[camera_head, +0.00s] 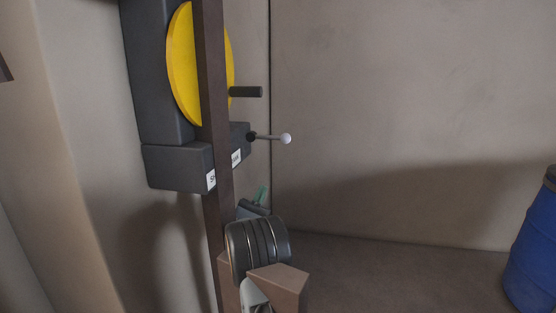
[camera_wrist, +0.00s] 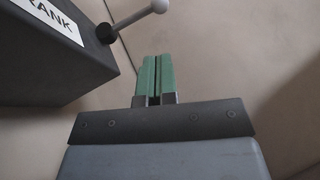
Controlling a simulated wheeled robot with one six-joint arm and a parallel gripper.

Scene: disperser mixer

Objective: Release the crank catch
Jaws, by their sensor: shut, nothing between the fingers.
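The catch lever (camera_head: 268,137) is a thin rod with a pale ball knob, sticking out to the right from the dark box (camera_head: 178,166) under the yellow disc. In the wrist view the catch lever (camera_wrist: 131,22) slants up to its ball, beside a label ending in "RANK". The yellow crank disc (camera_head: 182,65) has a dark handle (camera_head: 246,92) pointing right, above the lever. The disc's middle is hidden by a dark upright bar. My gripper (camera_head: 263,193) is below the lever, apart from it. Its green fingers (camera_wrist: 155,79) are together and empty, with the lever ahead and to the left.
A blue drum (camera_head: 533,245) stands at the far right edge. The grey wall to the right of the lever is bare, and the space between lever and drum is clear. The dark box (camera_wrist: 50,60) fills the upper left of the wrist view, close to the fingers.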

